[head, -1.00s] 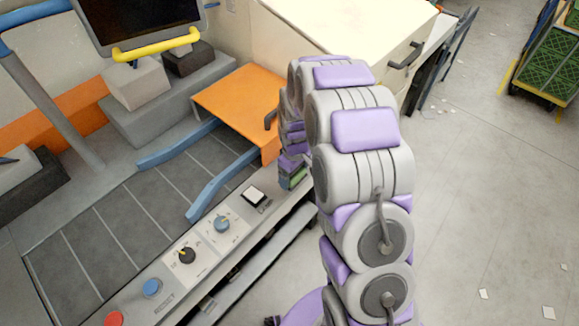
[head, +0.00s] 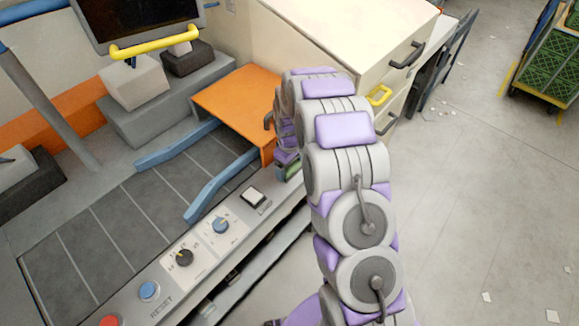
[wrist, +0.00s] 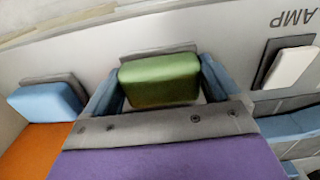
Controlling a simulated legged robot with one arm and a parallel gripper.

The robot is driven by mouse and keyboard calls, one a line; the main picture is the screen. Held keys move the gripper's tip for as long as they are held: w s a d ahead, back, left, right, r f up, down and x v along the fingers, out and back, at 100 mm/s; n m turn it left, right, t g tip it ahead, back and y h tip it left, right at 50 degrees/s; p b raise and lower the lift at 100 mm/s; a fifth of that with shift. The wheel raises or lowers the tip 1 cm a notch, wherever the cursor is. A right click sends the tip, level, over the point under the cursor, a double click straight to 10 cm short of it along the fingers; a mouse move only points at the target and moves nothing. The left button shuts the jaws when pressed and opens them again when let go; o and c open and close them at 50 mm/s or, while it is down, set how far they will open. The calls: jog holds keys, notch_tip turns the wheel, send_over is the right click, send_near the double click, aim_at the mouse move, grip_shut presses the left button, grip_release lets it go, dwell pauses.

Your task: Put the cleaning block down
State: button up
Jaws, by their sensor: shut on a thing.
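The pale control panel (wrist: 215,30) lies behind the block in the wrist view. I cannot tell whether the block touches it. My arm hides much of this spot in the head view.
The orange cover (head: 238,100) and blue rails (head: 215,188) stand close to my gripper. A cream drawer cabinet (head: 340,35) is behind. Open floor (head: 480,200) lies right.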

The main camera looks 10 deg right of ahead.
jog(key=o, duration=0.9)
jog(key=shift+c, duration=0.2)
notch_tip(320, 180, up, 12)
jog(key=p, duration=0.2)
jog(key=s+r+m, duration=0.1)
jog(key=s+r, duration=0.6)
jog(key=s, duration=0.1)
jog(key=s+r+m+g, duration=0.1)
jog(key=s+r+m, duration=0.2)
jog(key=s, duration=1.4)
jog(key=s+r+m, duration=0.3)
jog(key=s+r, duration=0.2)
jog(key=s, duration=1.2)
jog(key=shift+a+r+g, duration=0.15)
jog(key=shift+r+g, duration=0.2)
jog(key=shift+g, duration=0.05)
jog(key=shift+w, duration=0.1)
